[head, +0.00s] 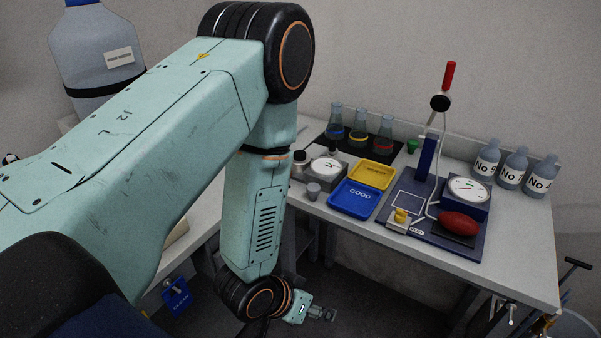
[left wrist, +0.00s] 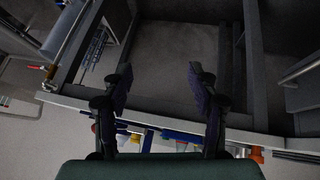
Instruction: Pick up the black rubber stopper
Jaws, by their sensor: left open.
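My left gripper (head: 321,313) hangs low in front of the table, below the tabletop, at the bottom of the head view. In the left wrist view the left gripper (left wrist: 162,88) has its two dark fingers spread apart with nothing between them. A round black piece (head: 440,103) sits high on the blue stand at the right of the table, below a red-tipped rod. A small dark piece (head: 332,148) shows near the flasks. I cannot tell for sure which is the black rubber stopper. Both are well away from the gripper. My right gripper is not in view.
The white table (head: 520,262) carries a blue tray (head: 342,209), a yellow tray (head: 384,176), several flasks and bottles, and a red bulb (head: 459,224) on the blue stand's base. My left arm covers the left of the head view. The table's front edge lies above the gripper.

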